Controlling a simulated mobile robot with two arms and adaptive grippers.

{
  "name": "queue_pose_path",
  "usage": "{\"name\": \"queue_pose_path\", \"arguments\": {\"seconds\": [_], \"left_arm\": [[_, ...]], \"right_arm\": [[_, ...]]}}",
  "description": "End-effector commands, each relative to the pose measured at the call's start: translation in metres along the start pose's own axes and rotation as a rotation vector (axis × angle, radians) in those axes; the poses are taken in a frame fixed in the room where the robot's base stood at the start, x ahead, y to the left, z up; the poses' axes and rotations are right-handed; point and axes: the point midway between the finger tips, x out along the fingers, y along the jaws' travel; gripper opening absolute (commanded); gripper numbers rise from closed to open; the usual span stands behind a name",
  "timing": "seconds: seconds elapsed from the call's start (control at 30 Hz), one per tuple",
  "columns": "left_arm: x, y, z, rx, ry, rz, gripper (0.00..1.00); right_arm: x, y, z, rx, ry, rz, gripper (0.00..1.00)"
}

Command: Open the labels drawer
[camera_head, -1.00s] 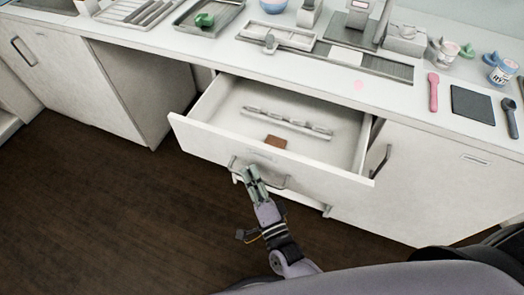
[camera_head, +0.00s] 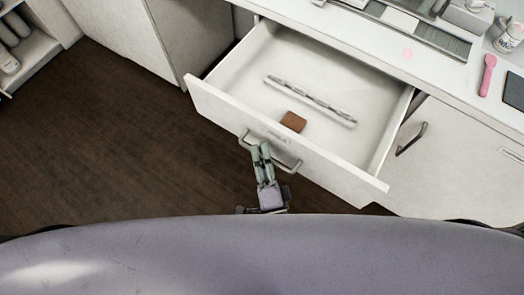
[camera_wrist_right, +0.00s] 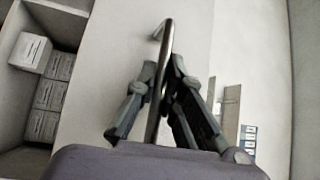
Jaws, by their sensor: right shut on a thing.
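The white drawer (camera_head: 208,94) stands pulled well out from under the counter in the head view. A silver divider strip (camera_head: 310,101) and a small brown block (camera_head: 293,121) lie on its floor. Its bar handle (camera_head: 287,163) is on the outside of the drawer front. In the right wrist view the handle (camera_wrist_right: 166,38) passes between the fingers (camera_wrist_right: 167,82). A small plate sits on the drawer front above the handle, its text too small to read. My left gripper is not in view.
A closed cabinet door with a handle (camera_head: 411,139) is right of the drawer. An open shelf (camera_head: 38,48) is far left. The dark floor (camera_head: 110,140) is clear at left.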

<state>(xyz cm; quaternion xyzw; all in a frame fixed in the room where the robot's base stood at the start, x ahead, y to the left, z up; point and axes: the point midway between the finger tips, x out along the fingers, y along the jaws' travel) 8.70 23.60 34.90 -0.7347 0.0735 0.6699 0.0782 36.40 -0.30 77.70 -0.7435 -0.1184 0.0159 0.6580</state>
Motion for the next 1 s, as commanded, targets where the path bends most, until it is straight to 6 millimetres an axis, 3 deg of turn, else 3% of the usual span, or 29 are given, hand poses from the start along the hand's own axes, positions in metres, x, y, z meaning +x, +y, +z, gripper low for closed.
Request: {"name": "queue_pose_path", "arguments": {"seconds": [0.3,0.67,0.77,1.0], "left_arm": [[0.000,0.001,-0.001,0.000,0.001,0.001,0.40],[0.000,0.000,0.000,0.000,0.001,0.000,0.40],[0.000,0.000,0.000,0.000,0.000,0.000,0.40],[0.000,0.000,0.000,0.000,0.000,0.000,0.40]], "right_arm": [[0.000,0.001,0.000,-0.001,-0.001,0.003,0.29],[-0.003,0.001,0.000,0.000,0.000,0.002,0.30],[-0.013,0.001,0.000,0.000,-0.002,0.003,0.30],[-0.064,0.002,0.000,-0.002,-0.004,0.006,0.30]]}}
